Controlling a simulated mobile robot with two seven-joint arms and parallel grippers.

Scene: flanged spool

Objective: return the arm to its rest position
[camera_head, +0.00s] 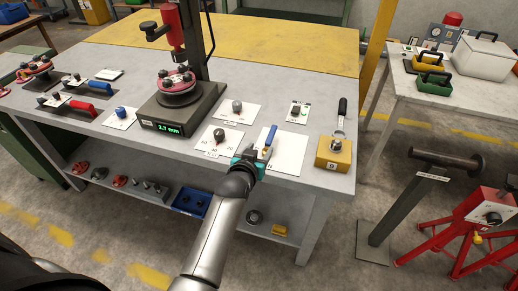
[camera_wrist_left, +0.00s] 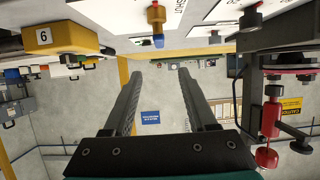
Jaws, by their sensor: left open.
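My left arm reaches up from the bottom of the head view to the front edge of the grey workbench (camera_head: 330,180). Its left gripper (camera_head: 258,154) is at that edge, close to a small blue-handled valve (camera_head: 270,138) on a white card. Whether they touch I cannot tell. In the left wrist view the two dark fingers (camera_wrist_left: 160,75) are spread with nothing between them. The valve's blue end (camera_wrist_left: 158,41) shows there beyond the fingertips, in a tilted, upside-down picture. My right gripper is in neither view.
A black stand (camera_head: 190,108) with a red flanged spool (camera_head: 177,83) and a green readout stands left of the gripper. A yellow block (camera_head: 334,153) sits to the right. Several small parts lie on cards. A lower shelf holds a blue bin (camera_head: 190,203). Floor in front is open.

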